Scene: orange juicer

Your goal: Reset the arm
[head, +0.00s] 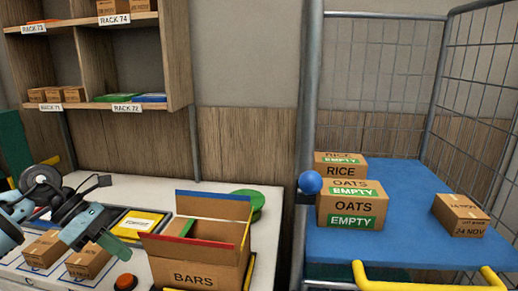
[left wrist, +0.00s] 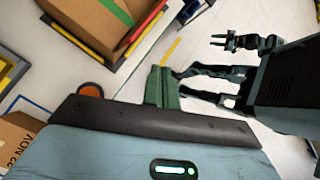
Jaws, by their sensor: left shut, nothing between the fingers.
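My left gripper (head: 113,250) is in the lower left of the head view, above the work table near the small cardboard boxes. Its green fingers also show in the left wrist view (left wrist: 162,88), shut together with nothing between them. The open carton marked BARS (head: 193,274) stands to the right of the gripper, apart from it. Small boxes (head: 88,262) sit on the table under and beside the gripper.
A yellow item (head: 138,222) lies in a tray behind the gripper, and a red button (head: 125,282) is in front. A green disc (head: 250,203) is behind the carton. A blue-decked cage cart (head: 400,250) holding OATS (head: 350,208), RICE (head: 340,170) and a dated box (head: 460,215) stands right.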

